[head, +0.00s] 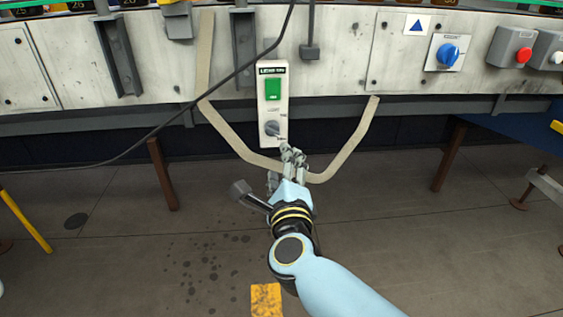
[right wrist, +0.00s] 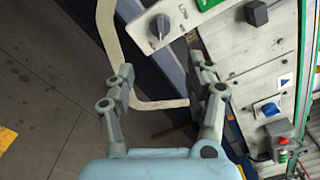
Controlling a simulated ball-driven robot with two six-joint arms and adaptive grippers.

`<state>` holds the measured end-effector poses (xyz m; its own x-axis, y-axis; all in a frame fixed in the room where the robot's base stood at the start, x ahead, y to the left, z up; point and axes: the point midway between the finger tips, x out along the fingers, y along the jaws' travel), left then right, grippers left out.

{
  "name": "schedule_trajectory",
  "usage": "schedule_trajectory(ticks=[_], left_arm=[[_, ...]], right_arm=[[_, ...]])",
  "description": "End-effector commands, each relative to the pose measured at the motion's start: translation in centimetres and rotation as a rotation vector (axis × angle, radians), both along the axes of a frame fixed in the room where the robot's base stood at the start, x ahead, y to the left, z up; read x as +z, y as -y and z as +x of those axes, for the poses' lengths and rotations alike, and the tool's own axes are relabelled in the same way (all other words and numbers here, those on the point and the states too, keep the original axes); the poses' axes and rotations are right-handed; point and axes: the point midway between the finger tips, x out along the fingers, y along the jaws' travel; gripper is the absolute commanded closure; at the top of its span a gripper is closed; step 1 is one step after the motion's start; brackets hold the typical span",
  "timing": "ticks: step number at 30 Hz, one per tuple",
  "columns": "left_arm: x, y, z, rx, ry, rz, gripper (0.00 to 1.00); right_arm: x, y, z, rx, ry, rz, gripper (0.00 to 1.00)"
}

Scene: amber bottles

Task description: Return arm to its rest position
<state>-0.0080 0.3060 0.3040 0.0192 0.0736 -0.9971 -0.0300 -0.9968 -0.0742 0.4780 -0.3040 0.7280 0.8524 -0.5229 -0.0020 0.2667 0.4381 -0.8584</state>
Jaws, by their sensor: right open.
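My right gripper (head: 293,158) is in the middle of the head view, just below a white control box with a green button (head: 273,90) and a grey rotary knob (head: 272,128). In the right wrist view my right gripper (right wrist: 165,90) has its two fingers spread, with nothing held between them. The knob (right wrist: 160,27) shows beyond the fingertips, apart from them. My right arm (head: 335,285) reaches up from the lower right. My left gripper is not in view.
A beige strap (head: 345,150) hangs in a loop around the control box, close behind my right gripper. A black cable (head: 150,135) crosses at left. A blue knob (head: 448,55) and a red button (head: 523,55) sit on the panel at right. The floor below is mostly clear.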

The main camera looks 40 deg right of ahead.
Motion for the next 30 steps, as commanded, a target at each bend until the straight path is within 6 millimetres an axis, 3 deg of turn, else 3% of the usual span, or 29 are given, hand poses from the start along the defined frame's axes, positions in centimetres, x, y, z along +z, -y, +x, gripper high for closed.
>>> schedule_trajectory(ticks=[13,15,17,20,23,26,30], left_arm=[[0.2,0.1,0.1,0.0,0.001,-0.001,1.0],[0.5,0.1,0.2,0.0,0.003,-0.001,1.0],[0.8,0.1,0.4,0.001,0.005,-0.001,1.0],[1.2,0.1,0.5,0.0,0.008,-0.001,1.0],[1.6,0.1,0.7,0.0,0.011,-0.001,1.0],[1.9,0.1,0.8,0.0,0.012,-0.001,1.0],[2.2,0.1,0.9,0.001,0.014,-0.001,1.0]], right_arm=[[-0.1,0.2,-0.3,0.001,-0.008,-0.005,0.46],[-1.3,0.6,-1.1,0.008,-0.044,-0.023,0.46],[-3.7,0.6,-2.1,0.035,-0.111,-0.07,0.46],[-9.8,-0.1,-4.7,0.156,-0.312,-0.234,0.46],[-17.1,-1.2,-8.7,0.342,-0.565,-0.454,0.46],[-23.6,-2.0,-14.0,0.547,-0.799,-0.659,0.46],[-31.2,-2.1,-23.1,0.862,-1.088,-0.913,0.46]])
